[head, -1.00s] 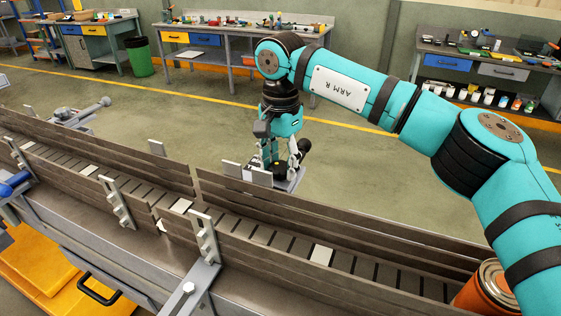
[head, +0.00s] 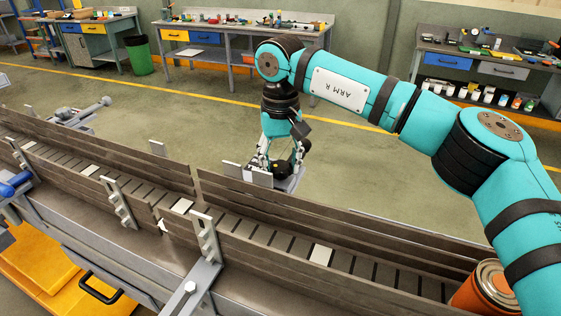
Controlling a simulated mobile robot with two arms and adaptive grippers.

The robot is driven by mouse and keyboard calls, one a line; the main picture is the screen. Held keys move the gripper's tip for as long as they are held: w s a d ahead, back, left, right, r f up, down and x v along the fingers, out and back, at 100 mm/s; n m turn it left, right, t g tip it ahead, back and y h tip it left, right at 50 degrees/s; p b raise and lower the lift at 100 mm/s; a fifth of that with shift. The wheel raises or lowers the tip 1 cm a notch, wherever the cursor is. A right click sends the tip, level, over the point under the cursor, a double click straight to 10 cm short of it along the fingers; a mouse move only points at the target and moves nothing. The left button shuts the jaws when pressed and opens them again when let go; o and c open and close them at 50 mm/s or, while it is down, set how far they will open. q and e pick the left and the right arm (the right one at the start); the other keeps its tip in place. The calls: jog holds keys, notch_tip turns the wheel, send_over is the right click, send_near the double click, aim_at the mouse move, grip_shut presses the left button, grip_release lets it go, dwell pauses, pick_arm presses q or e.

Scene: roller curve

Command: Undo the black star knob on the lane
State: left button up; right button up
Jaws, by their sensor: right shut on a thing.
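The black star knob (head: 281,169) sits on a grey bracket behind the far rail of the lane (head: 145,190), a little right of the picture's middle. My right gripper (head: 281,166) reaches down from above with its fingers on both sides of the knob, shut on it. The fingers partly hide the knob, and its thread is hidden. My left gripper is not in view.
The lane's brown side rails run from upper left to lower right. Upright grey brackets (head: 205,240) stand along the near rail. An orange can (head: 486,287) stands at the lane's right end. Open floor and workbenches (head: 245,45) lie beyond.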

aim_at(280, 165)
jog(key=shift+s+f+n, duration=0.1)
jog(key=shift+f+n, duration=0.2)
jog(key=shift+n, duration=0.8)
jog(key=o, duration=1.2)
jog(key=shift+r, duration=0.15)
notch_tip(280, 165, up, 12)
jog(key=shift+f, duration=0.1)
